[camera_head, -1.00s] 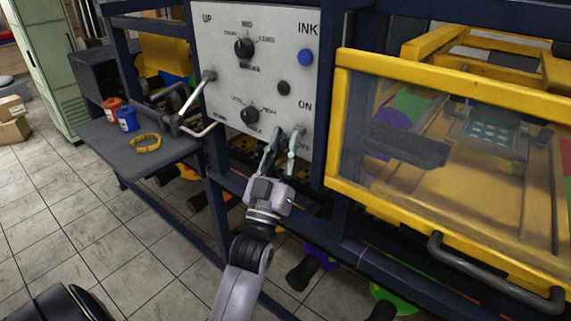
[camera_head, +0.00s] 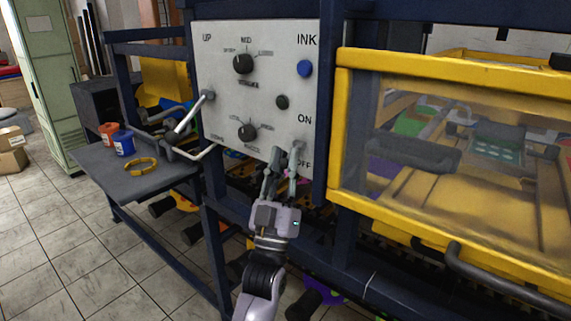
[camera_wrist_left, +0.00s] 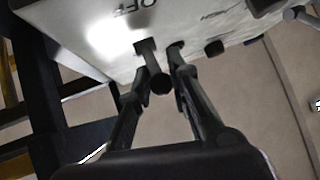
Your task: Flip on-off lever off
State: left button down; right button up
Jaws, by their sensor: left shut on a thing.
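The white control panel (camera_head: 215,75) stands in front of me, with ON and OFF printed at its right edge. My left gripper (camera_head: 282,160) reaches up to the panel's lower right corner, just left of the OFF label. In the left wrist view the dark on-off lever (camera_wrist_left: 159,82), with a rounded end, sits between the fingertips of this gripper (camera_wrist_left: 161,72), which is shut on it. In the head view the fingers mostly hide the lever, so its exact tilt is hard to tell. My right gripper is not in view.
A black knob (camera_head: 243,63), a second knob (camera_head: 247,132), a blue button (camera_head: 304,68) and a bent metal handle (camera_head: 190,118) are on the panel. A yellow-framed clear guard (camera_head: 343,125) stands close on the right. A grey side table (camera_head: 95,165) is at left.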

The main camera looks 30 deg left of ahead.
pick_arm(q)
jog(key=c, duration=1.5)
grip_release()
jog(key=shift+w+a+f, duration=0.1)
jog(key=shift+a+f, duration=0.05)
jog(key=shift+f, duration=0.05)
jog(key=shift+c, duration=0.2)
jog(key=shift+o, duration=0.3)
jog(key=shift+r, duration=0.1)
jog(key=v, duration=1.2)
